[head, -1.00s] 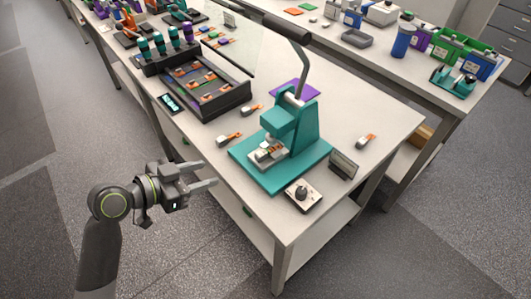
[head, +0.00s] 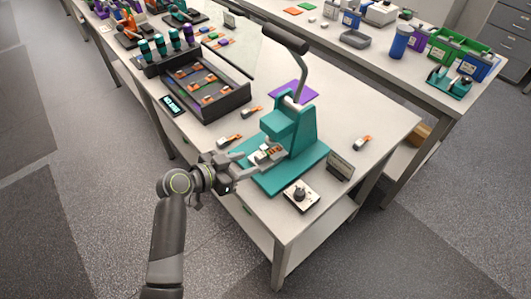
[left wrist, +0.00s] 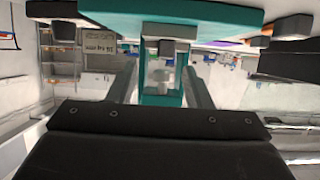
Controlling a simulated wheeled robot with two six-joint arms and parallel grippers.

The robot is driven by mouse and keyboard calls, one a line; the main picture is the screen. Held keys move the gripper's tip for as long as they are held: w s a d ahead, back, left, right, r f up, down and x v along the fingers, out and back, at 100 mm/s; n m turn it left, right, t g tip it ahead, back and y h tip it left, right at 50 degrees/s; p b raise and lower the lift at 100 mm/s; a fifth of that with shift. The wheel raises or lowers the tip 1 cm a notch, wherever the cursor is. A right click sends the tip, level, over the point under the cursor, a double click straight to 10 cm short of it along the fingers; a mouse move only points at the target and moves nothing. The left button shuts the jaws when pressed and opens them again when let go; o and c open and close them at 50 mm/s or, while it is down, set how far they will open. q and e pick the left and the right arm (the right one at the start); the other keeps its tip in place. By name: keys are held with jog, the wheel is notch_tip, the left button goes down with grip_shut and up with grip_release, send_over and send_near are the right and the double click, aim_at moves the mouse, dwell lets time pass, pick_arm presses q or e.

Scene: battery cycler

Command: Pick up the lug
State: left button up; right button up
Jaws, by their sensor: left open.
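A teal press (head: 297,125) stands on its teal base plate near the table's front right corner. A small lug-like piece in silver and orange (head: 268,154) sits in its fixture under the ram. My left gripper (head: 246,164) is open and empty, its fingers pointing at the fixture from the left at the table edge. In the left wrist view the two fingers (left wrist: 160,88) stand apart, with the teal press (left wrist: 162,98) and the fixture (left wrist: 167,48) between them in the picture. Whether they touch anything cannot be told. My right gripper is not in view.
Similar small pieces lie left of the press (head: 229,140), behind it (head: 251,112) and right of it (head: 362,143). A control box with a knob (head: 301,195) and a small display (head: 340,165) stand beside the base. A black tray (head: 207,90) is farther back.

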aim_at(256, 159)
pick_arm(q)
jog(key=shift+w+d+f+p, duration=0.1)
jog(key=shift+w+d+p, duration=0.2)
jog(key=shift+w, duration=0.1)
jog(key=x, duration=0.1)
jog(key=p+x, duration=0.1)
jog(key=x, duration=0.1)
jog(key=shift+w+f, duration=0.25)
jog(key=shift+w, duration=0.1)
jog(key=shift+w+d+f, duration=0.15)
jog(key=shift+d+f, duration=0.05)
jog(key=shift+c, duration=0.4)
grip_shut()
